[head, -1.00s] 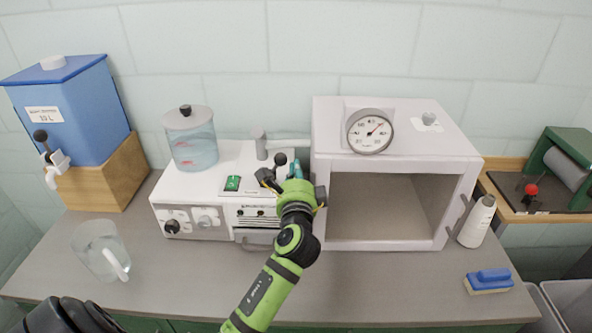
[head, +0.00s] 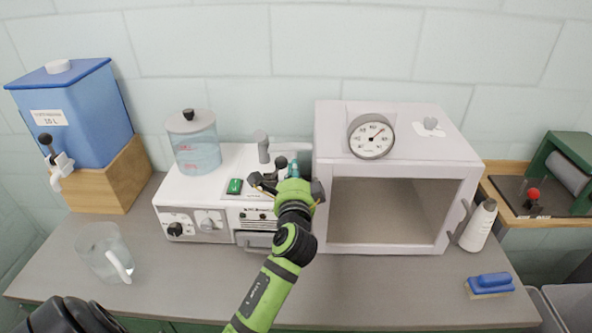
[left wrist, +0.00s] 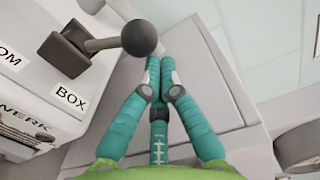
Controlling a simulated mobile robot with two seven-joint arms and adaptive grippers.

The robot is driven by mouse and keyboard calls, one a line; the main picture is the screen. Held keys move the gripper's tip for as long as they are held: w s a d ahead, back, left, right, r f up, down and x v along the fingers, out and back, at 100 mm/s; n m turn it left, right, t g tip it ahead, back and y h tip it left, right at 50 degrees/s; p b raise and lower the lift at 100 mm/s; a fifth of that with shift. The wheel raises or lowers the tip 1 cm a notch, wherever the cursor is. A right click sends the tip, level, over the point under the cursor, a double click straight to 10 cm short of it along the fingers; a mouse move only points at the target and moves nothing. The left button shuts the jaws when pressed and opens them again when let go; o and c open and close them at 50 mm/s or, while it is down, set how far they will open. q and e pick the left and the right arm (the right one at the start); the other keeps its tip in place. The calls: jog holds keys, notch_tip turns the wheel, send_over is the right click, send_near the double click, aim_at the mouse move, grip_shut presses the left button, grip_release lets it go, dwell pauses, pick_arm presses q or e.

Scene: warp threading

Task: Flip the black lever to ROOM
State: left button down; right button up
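The black lever (head: 281,162) stands on top of the white machine, just left of my left gripper. In the left wrist view the lever (left wrist: 139,38) has a round ball knob on a grey shaft and leans to the right, toward the BOX label (left wrist: 72,98) side. The ROOM label (left wrist: 10,57) is partly cut off at the left. My left gripper (left wrist: 160,68) has its teal fingers drawn together and empty, beside the knob on its right with no visible grip on it. In the head view the left gripper (head: 301,162) partly hides behind its own wrist. The right gripper is not in view.
The white open box (head: 462,170) with a dial gauge (head: 371,136) stands close to the right of my left gripper. A clear container (head: 196,150) and a grey post (head: 262,145) stand on the machine. A jug (head: 104,252) is at the left; the front counter is mostly clear.

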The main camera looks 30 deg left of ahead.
aim_at(278, 161)
pick_arm(q)
jog(key=n, duration=0.1)
jog(key=s+a+r+n+p, duration=0.1)
jog(key=shift+a+r+n, duration=0.2)
jog(key=shift+a+n, duration=0.1)
jog(key=n, duration=0.1)
jog(key=s+a+r+n+p, duration=0.1)
jog(key=shift+a+n, duration=0.3)
jog(key=shift+s+a+n+p, duration=0.45)
jog(key=shift+a+n, duration=0.3)
jog(key=shift+n, duration=0.45)
jog(key=shift+s+a+n+p, duration=0.45)
jog(key=shift+a+n, duration=0.3)
jog(key=shift+n, duration=0.45)
